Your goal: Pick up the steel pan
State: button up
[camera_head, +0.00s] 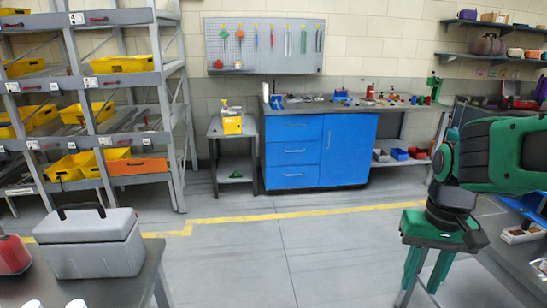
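I cannot make out a steel pan anywhere in the camera_head view. My gripper (418,284) hangs from my green and black arm at the right side of the picture, pointing down. Its two green fingers look apart, and I see nothing held between them. It hangs at the left edge of a grey table on the right, part of which my arm hides.
A grey toolbox (92,252) stands on a dark table at the lower left, beside a red container (14,255). Shelves with yellow bins (122,64) stand at the left. A blue cabinet workbench (348,150) stands at the back wall. The middle floor is clear.

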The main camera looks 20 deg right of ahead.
aim_at(526, 231)
jog(key=z, duration=0.4)
jog(key=i, duration=1.1)
jog(key=z, duration=1.05)
jog(key=i, duration=0.55)
jog(key=z, duration=0.2)
